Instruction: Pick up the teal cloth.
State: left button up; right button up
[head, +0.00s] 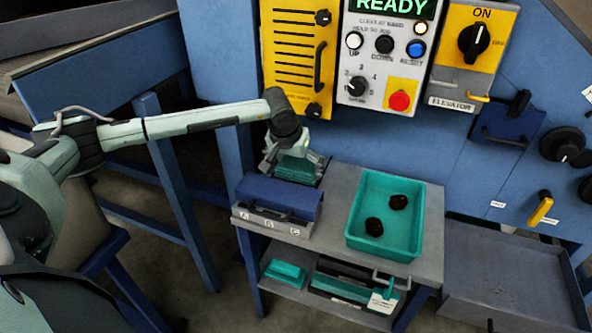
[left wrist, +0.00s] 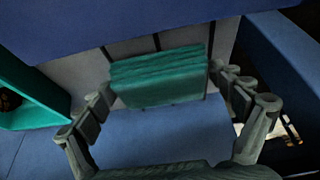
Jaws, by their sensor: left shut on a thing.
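The teal cloth (head: 297,169) is a folded, layered stack at the back left of the grey cart, behind the blue toolbox. My left gripper (head: 291,160) reaches down over it from above and is shut on it. In the left wrist view the cloth (left wrist: 158,80) lies between the two fingers of my left gripper (left wrist: 162,85), with its folded layers facing the camera. Whether the cloth is clear of the cart top cannot be told. My right gripper is not in view.
A blue-lidded toolbox (head: 278,196) stands just in front of the cloth. A teal tray (head: 356,238) with two dark lumps is to its right on the cart (head: 335,181). Another folded teal item (head: 285,272) lies on the lower shelf. The control panel (head: 378,60) rises behind.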

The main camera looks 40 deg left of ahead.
pick_arm(q)
jog(key=shift+r, duration=0.95)
jog(key=shift+s+a+r, duration=0.3)
jog(key=shift+s+a, duration=0.15)
jog(key=shift+a, duration=0.2)
jog(key=s+a+r, duration=0.6)
jog(key=s+a, duration=0.1)
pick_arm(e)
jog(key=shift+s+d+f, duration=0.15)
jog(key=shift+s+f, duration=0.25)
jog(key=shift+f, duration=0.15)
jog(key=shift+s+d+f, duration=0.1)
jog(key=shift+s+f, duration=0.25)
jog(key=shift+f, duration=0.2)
pick_arm(q)
jog(key=shift+s+r, duration=0.1)
